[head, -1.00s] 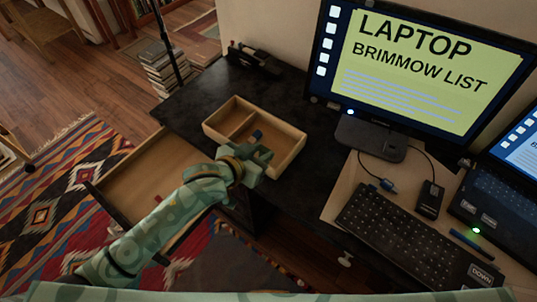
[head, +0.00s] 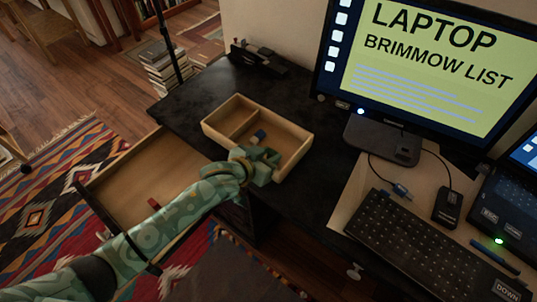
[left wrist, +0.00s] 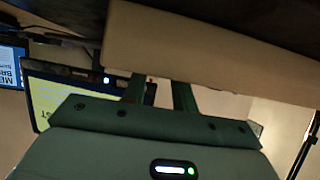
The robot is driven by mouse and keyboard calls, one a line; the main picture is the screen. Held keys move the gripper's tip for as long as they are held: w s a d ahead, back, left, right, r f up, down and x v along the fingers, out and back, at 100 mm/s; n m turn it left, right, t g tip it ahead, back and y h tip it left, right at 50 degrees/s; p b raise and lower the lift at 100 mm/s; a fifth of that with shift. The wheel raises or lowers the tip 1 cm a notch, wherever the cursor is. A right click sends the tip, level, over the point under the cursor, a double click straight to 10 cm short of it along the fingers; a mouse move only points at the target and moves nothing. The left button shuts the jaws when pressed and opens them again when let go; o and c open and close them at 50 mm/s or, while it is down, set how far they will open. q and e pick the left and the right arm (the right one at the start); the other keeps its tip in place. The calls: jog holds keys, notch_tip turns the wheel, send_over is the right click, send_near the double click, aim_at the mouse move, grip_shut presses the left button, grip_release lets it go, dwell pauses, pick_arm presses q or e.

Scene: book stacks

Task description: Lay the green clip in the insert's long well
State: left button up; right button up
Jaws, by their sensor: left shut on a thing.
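The insert (head: 297,158) is a pale wooden tray on the black desk, split by a divider into a smaller left compartment and a larger right one. My left gripper (head: 262,148) reaches over its near wall at the right compartment. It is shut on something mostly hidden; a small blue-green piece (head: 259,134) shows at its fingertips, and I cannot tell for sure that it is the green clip. In the left wrist view, a wooden wall (left wrist: 220,55) of the insert hides the fingertips. My right gripper is not in view.
An open drawer (head: 128,178) with a red item (head: 154,204) inside lies below the desk at left. A monitor (head: 430,55), keyboard (head: 415,235) and laptop stand at right. The black desktop (head: 195,95) around the insert is mostly bare.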

pick_arm(q)
jog(key=o, duration=0.9)
jog(key=shift+f, duration=0.1)
jog(key=shift+o, duration=0.2)
jog(key=shift+s+a+r, duration=0.1)
jog(key=shift+r, duration=0.15)
jog(key=p+v, duration=0.5)
jog(key=v, duration=0.6)
jog(key=shift+s+a, duration=0.15)
jog(key=shift+s, duration=0.2)
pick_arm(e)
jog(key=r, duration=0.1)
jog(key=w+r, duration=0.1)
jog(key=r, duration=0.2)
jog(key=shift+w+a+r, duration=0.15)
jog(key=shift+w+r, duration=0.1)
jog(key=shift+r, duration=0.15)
